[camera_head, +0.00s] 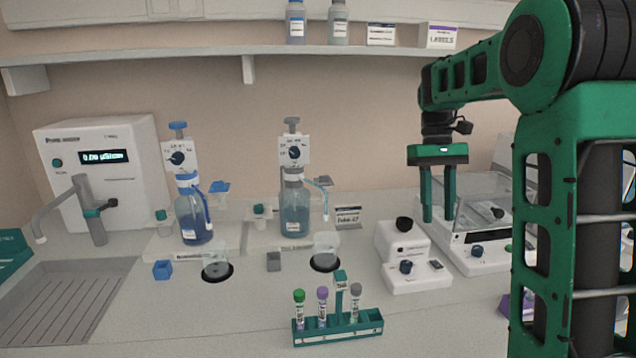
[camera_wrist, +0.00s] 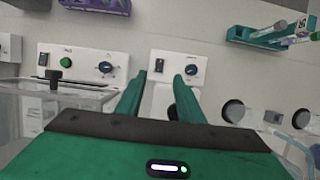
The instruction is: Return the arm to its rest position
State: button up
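My green arm stands at the right side in the head view and reaches left. My gripper (camera_head: 438,218) hangs from it, pointing down, above the back of the bench between the small white mixer and the balance. Its two green fingers are apart with nothing between them. In the wrist view the open fingers of my gripper (camera_wrist: 160,76) also show an empty gap, with the white mixer (camera_wrist: 180,67) beyond them.
A green tube rack (camera_head: 340,334) with three capped tubes stands front centre. The white mixer (camera_head: 418,275) and the balance (camera_head: 475,262) are near my gripper. Two dispenser bottles (camera_head: 193,215) (camera_head: 294,208) stand further left, with glass beakers (camera_head: 216,266) before them. A shelf (camera_head: 300,51) runs above.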

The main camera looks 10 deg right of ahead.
jog(key=s+f+m+t, duration=0.2)
jog(key=s+f, duration=0.3)
jog(key=s, duration=0.8)
jog(key=s+a+f+m+t, duration=0.1)
jog(key=s+f+m, duration=0.2)
jog(key=s, duration=1.1)
notch_tip(320, 180, down, 2)
jog(key=shift+s+a+f+t, duration=0.1)
jog(key=shift+s+a+t, duration=0.2)
jog(key=shift+t, duration=0.1)
jog(key=shift+w+f, duration=0.35)
jog(key=shift+w, duration=0.4)
jog(key=shift+s+r, duration=0.1)
jog(key=shift+s, duration=0.05)
